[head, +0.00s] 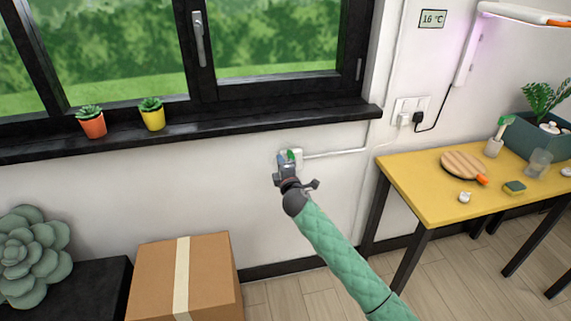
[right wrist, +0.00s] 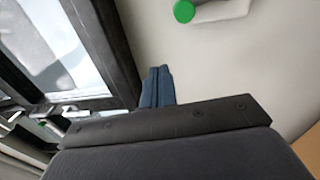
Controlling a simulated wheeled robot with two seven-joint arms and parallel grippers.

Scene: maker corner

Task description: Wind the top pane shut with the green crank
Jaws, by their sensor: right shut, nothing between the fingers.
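The green crank (head: 291,155) is on a small white box (head: 298,157) on the wall below the window sill. My right gripper (head: 283,159) is in front of it in the head view and hides part of it. In the right wrist view, the crank's round green knob (right wrist: 183,11) is at the top edge, beside a white part. The blue fingers (right wrist: 158,86) there are shut and empty, with a visible gap between them and the knob. The top pane cannot be made out; only the lower part of the window (head: 275,45) shows. My left gripper is not in view.
The black sill (head: 250,120) juts out above the crank, with an orange pot (head: 92,127) and a yellow pot (head: 153,120) on it. A cardboard box (head: 215,275) stands below left. A yellow table (head: 420,194) stands at the right. The wall around the crank is clear.

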